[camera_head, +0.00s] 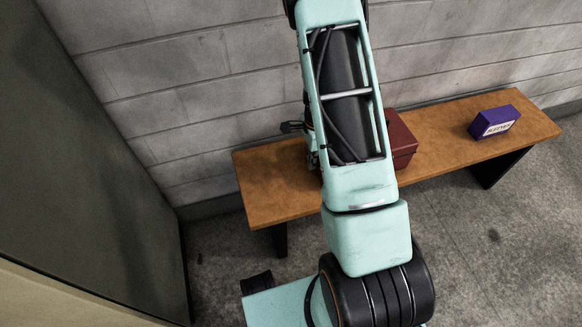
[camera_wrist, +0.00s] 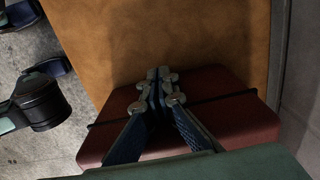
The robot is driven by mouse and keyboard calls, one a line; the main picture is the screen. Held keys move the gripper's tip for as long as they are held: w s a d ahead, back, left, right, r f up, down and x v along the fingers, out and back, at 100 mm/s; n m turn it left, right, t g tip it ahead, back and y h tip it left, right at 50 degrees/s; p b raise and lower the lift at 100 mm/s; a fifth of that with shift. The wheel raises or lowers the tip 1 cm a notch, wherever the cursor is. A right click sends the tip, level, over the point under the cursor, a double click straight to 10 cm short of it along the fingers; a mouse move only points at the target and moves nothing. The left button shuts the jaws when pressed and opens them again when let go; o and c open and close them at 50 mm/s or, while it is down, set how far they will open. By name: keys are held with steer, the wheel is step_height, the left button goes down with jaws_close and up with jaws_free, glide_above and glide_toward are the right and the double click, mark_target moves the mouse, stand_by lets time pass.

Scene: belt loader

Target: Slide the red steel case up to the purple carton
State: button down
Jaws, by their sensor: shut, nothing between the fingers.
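The red steel case (camera_head: 402,140) sits on the wooden bench, partly hidden behind my arm in the head view. It also shows in the wrist view (camera_wrist: 235,120), with a dark band across it. The purple carton (camera_head: 494,122), with a white label, stands near the right end of the bench, apart from the case; the wrist view does not show it. My gripper (camera_wrist: 158,76) is shut and empty, its fingertips near the case's upper edge in the wrist view. I cannot tell whether they touch it. In the head view my arm hides most of the gripper.
The wooden bench (camera_head: 455,148) runs along a grey block wall (camera_head: 190,80). Its top is clear between case and carton, and also left of the case. A dark panel (camera_head: 80,170) stands at the left. Concrete floor (camera_head: 480,250) lies in front.

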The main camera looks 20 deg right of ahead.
mark_target(395, 127)
steer(key=d+b, duration=0.2)
steer(key=d, duration=2.9)
steer(key=shift+a, duration=0.1)
steer(key=shift+a, duration=0.5)
steer(key=a, duration=0.2)
steer(key=shift+a, duration=0.35)
step_height(395, 127, up, 10)
steer(key=p, duration=0.3)
steer(key=shift+a, duration=0.1)
